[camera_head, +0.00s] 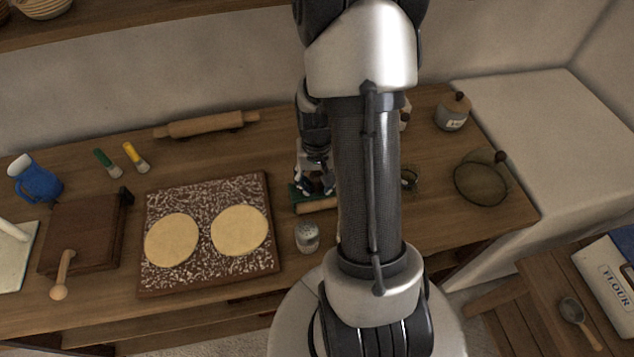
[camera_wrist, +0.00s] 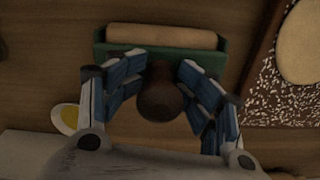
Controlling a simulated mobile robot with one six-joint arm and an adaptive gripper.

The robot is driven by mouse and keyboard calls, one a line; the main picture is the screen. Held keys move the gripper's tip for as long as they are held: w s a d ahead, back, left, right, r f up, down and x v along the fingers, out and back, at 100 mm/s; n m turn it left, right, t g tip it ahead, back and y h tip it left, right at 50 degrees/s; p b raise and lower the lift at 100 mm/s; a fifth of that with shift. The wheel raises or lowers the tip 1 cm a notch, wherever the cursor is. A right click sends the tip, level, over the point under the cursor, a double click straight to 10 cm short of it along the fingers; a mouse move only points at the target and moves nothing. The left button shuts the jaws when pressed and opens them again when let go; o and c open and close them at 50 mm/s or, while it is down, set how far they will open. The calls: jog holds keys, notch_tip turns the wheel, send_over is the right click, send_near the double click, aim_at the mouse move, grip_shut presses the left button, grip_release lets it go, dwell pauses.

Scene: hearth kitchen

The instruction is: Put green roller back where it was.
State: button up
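The green roller (camera_wrist: 215,58) has a green body with a pale wooden cylinder and what looks like its dark brown round knob (camera_wrist: 160,98). It also shows in the head view (camera_head: 318,206), just right of the dough board and partly hidden by my gripper and arm. My gripper (camera_wrist: 162,70) points down over it, its blue fingers closed in on both sides of the knob. The fingertips appear to touch the knob. I cannot tell whether the roller rests on the table or hangs just above it. My gripper also shows in the head view (camera_head: 315,186).
A speckled board (camera_head: 208,275) with two dough rounds lies left of the roller. A small shaker (camera_head: 307,237) stands in front of it. A rolling pin (camera_head: 207,125) and two brushes lie behind. A pot (camera_head: 452,111) and a round sieve-like item (camera_head: 481,184) are right.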

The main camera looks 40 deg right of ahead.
notch_tip(320, 180, up, 12)
jog(key=p, duration=0.4)
jog(key=shift+r+p, duration=0.2)
jog(key=shift+p, duration=0.1)
jog(key=shift+w+a+r, duration=0.1)
jog(key=shift+a+r, duration=0.05)
jog(key=shift+r, duration=0.5)
jog(key=a+r+n+t, duration=0.2)
jog(key=a+r+n, duration=0.1)
jog(key=a+r, duration=0.7)
jog(key=s+a+r+n+t, duration=0.2)
jog(key=s+a+r+n, duration=0.3)
jog(key=s+a+r, duration=0.2)
jog(key=s+a, duration=0.2)
jog(key=a, duration=0.1)
jog(key=shift+s+t, duration=0.3)
jog(key=shift+s, duration=0.05)
